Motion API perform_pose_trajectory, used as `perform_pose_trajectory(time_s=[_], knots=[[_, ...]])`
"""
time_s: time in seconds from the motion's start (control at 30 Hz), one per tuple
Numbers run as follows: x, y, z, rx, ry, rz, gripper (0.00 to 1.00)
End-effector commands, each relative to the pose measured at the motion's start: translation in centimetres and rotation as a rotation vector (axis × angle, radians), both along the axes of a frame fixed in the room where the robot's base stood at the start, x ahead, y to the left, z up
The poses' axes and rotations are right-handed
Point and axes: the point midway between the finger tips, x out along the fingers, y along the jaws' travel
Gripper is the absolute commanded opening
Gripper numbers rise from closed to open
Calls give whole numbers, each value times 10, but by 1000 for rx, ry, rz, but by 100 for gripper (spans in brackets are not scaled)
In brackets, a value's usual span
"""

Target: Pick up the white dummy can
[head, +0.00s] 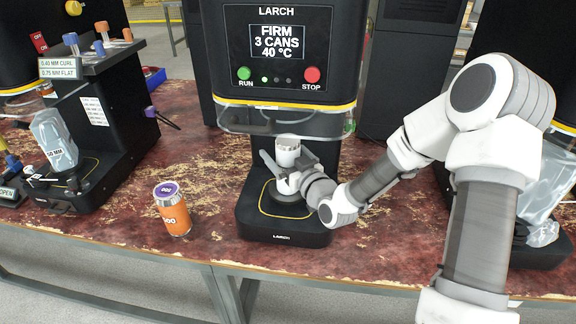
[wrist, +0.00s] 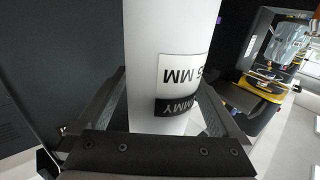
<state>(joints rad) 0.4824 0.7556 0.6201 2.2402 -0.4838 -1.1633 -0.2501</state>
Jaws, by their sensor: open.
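The white dummy can (head: 288,151) stands upright on the base plate of the seamer marked LARCH, under its head. My gripper (head: 289,170) is at the can, with its fingers on either side of the can's body. In the wrist view the white can (wrist: 165,60) fills the middle, with a label reading "MM" and part of "DUMMY". My gripper's fingers (wrist: 155,115) stand open around it, and the right finger looks close to the can. Whether either finger touches it I cannot tell.
An orange can with a purple lid (head: 172,210) stands on the worn red table (head: 150,235) left of the seamer (head: 285,231). Another machine (head: 110,120) with a bagged part stands further left. The seamer's clear guard (head: 285,122) hangs just above the can.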

Motion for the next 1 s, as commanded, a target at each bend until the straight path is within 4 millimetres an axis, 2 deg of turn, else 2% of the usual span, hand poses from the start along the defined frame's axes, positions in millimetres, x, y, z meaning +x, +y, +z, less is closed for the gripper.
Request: perform_pose_trajectory(time_s=[0.27,0.37,0.8,1.0], knots=[[4,2,0,-1,0,0,100],[4,2,0,-1,0,0,86],[4,2,0,-1,0,0,6],[4,2,1,-1,-2,0,4]])
